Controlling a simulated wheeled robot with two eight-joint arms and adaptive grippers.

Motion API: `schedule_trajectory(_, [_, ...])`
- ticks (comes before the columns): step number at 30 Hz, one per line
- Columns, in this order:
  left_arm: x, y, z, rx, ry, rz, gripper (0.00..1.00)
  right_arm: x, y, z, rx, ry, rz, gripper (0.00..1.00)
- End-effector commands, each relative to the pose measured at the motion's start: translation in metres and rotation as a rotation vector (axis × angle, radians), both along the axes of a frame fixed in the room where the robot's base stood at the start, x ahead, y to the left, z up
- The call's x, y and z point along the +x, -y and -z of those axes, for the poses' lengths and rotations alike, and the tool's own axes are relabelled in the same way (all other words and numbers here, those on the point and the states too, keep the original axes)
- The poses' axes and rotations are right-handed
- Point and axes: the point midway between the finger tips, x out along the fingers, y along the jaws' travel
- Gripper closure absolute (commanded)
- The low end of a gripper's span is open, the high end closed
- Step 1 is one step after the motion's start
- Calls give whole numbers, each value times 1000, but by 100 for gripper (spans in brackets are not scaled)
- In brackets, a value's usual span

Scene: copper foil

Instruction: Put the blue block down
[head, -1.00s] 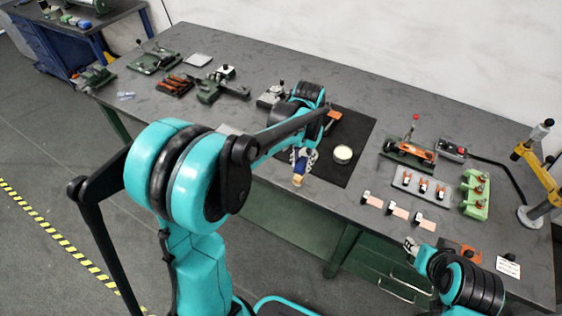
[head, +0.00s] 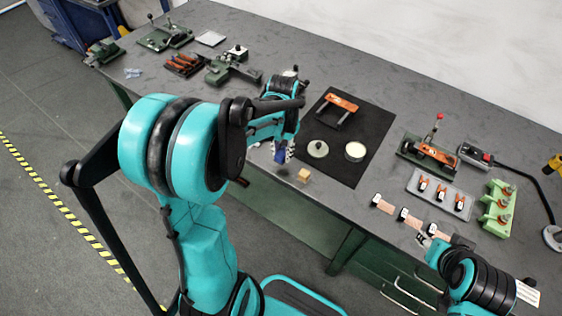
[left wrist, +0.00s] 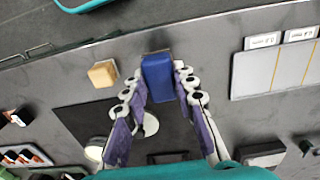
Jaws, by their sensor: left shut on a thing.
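The blue block (left wrist: 158,78) is held between the fingertips of my left gripper (left wrist: 160,72) in the left wrist view. In the head view the block (head: 279,156) shows small below my left gripper (head: 283,148), near the table's front edge and left of the black mat (head: 372,122). Whether it touches the table is unclear. A wooden cube (head: 304,175) sits apart from it on the right; it also shows in the left wrist view (left wrist: 103,73). My right gripper (head: 425,240) is at the front edge on the right; its jaws are too small to judge.
On the mat are a round knobbed lid (head: 317,149), a round tin (head: 355,152) and an orange-handled tool (head: 342,102). A grey tray of clips (head: 441,194) and a green stand (head: 497,208) are at right. Bare tabletop lies around the cube.

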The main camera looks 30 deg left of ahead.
Motion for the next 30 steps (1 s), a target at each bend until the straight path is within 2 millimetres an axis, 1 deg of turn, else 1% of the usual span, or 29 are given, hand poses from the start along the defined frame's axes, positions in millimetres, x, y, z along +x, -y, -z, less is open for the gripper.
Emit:
schedule_trajectory(1, [-2,-3,2,0,0,-1,100,0,0,2,0,0,0,60])
schedule_trajectory(5, [-3,-4,10,0,0,2,100,0,0,5,0,0,0,60])
schedule_trajectory(9, [-2,-4,33,0,0,2,100,0,0,17,0,0,0,60])
schedule_trajectory(12, [-2,-4,44,0,0,1,100,0,0,22,0,0,0,60])
schedule_trajectory(19, [-2,-4,42,0,0,1,100,0,0,20,0,0,0,60])
schedule_trajectory(23, [-2,-4,46,0,0,1,100,0,0,23,0,0,0,60])
schedule_trajectory(24, [-2,-4,46,0,0,1,68,0,0,23,0,0,0,60])
schedule_trajectory(26, [-2,-4,46,0,0,1,53,0,0,22,0,0,0,60])
schedule_trajectory(30, [-2,-4,46,0,0,1,53,0,0,22,0,0,0,60])
